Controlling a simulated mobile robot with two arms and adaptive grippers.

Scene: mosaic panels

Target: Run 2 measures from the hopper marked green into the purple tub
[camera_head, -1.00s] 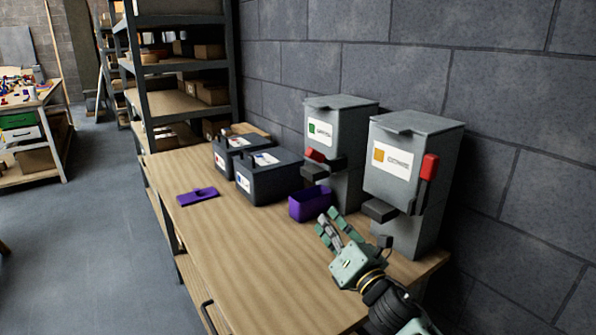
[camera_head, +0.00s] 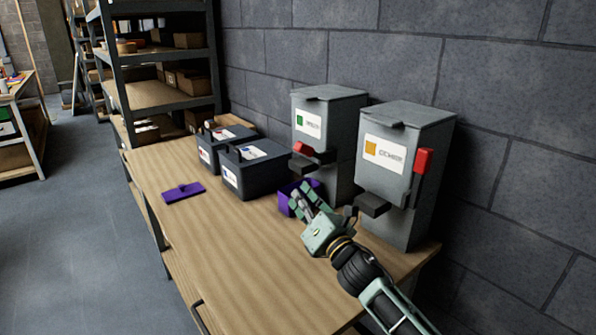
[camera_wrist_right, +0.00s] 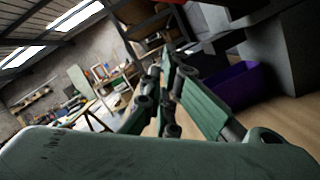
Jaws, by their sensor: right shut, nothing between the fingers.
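The green-marked hopper (camera_head: 316,118) is a grey box with a green square on its label. Its red lever (camera_head: 303,149) sits low at the front, above a dark spout (camera_head: 302,166). The purple tub (camera_head: 285,204) stands on the bench below that spout, partly hidden by my right gripper (camera_head: 301,197). The right wrist view shows the tub (camera_wrist_right: 232,86) to the right of the fingers. My right gripper is shut and empty, close beside the tub; I cannot tell whether they touch. The tub's inside is hidden. My left gripper is not in view.
An orange-marked hopper (camera_head: 400,155) with an upright red lever (camera_head: 423,161) stands to the right. Two dark bins (camera_head: 252,175) stand left of the tub. A flat purple piece with a handle (camera_head: 183,193) lies near the left edge. The bench front (camera_head: 235,240) is clear.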

